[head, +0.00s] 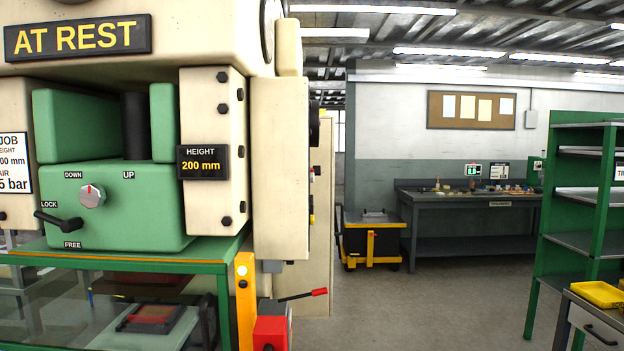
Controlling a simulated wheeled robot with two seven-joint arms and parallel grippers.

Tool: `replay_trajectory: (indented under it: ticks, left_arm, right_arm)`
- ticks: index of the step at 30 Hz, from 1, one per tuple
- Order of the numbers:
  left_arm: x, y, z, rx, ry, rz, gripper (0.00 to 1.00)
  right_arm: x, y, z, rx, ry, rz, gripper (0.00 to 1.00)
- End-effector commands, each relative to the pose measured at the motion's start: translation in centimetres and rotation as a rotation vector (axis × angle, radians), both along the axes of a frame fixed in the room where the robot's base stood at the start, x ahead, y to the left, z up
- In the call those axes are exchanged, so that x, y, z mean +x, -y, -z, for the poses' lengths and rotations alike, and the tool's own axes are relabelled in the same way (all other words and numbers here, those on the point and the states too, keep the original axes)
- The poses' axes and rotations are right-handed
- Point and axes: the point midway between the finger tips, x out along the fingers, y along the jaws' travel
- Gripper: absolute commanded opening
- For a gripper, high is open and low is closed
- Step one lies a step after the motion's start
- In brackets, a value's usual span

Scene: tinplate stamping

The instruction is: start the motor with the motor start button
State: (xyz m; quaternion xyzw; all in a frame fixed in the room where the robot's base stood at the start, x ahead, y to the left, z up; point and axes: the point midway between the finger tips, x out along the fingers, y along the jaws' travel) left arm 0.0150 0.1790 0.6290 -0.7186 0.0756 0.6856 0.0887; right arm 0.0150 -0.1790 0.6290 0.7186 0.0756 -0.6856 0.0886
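The large cream and green press (280,165) fills the left of the head view. Its sign (78,38) reads AT REST. The green ram block carries a knob (92,196) marked DOWN and UP, and a black lever (58,220) marked LOCK and FREE. A yellow post (245,300) with a pale round spot near its top stands at the press's front right corner. Small red and yellow parts (312,175) show edge-on on the cabinet side behind. I cannot make out a labelled motor start button. Neither gripper is in view.
A glass-fronted green frame (120,262) stands under the ram. A red box (271,333) and a red-handled lever (305,295) sit beside the post. A yellow-black cart (370,240), a workbench (470,200) and a green rack (600,150) stand beyond. The middle floor is clear.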

Motion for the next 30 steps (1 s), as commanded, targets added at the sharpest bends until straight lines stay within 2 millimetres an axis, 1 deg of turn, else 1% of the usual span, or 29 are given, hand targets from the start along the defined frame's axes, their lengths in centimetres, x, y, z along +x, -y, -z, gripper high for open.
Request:
replay_trajectory:
  ticks: [1,2,3,5,6,7,8,30]
  left_arm:
    - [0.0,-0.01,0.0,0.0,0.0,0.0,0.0]
    - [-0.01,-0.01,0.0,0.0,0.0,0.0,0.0]
    - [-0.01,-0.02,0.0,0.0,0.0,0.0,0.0]
    - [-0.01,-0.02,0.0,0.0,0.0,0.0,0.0]
    - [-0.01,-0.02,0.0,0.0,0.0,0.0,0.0]
    - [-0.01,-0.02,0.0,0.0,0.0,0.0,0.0]
    - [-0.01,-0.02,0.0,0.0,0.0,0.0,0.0]
    - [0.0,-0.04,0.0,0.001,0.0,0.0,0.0]
  right_arm:
    - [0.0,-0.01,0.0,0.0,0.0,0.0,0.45]
    - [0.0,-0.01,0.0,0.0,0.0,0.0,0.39]
    - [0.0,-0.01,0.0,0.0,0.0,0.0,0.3]
    - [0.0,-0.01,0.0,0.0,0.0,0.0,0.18]
    - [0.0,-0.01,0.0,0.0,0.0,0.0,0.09]
    - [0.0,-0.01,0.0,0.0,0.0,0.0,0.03]
    - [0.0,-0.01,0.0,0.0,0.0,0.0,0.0]
    - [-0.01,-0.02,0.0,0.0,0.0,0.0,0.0]
